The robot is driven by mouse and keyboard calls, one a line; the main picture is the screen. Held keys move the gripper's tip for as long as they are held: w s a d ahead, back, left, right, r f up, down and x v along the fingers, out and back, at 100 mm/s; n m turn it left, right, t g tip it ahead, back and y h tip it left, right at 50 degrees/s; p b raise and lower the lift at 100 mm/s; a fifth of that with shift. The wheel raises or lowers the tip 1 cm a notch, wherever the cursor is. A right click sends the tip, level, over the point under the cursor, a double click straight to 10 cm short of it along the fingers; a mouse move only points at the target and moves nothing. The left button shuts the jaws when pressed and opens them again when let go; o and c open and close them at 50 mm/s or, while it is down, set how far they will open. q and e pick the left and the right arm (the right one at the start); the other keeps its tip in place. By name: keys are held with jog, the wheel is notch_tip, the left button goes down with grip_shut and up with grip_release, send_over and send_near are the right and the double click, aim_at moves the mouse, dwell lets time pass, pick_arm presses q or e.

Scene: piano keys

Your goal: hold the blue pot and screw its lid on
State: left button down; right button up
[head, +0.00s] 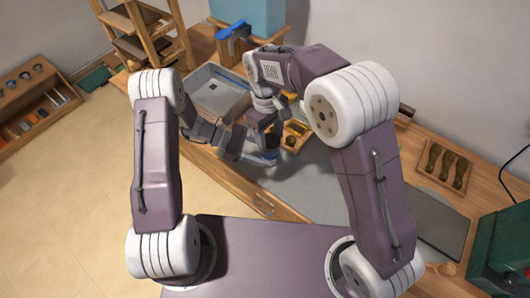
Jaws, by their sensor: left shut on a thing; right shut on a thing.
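The blue pot (271,156) is small in the head view, near the front edge of the workbench. My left gripper (262,157) reaches it from the left and is shut on it. My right gripper (271,131) comes down from above and is shut on the dark lid (272,142). The lid is over the pot's top. The grippers hide much of both, and I cannot tell whether the lid touches the rim or how its thread sits.
A grey tray (216,92) stands behind on the bench. A wooden box with yellow items (292,138) is just right of the pot. A wooden holder with dark handles (444,165) and a dark grey panel (436,220) lie at the right. A green box (503,250) stands at the right edge.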

aim_at(270, 154)
dwell(0.5)
jog(key=shift+f, duration=0.8)
jog(key=shift+f, duration=0.6)
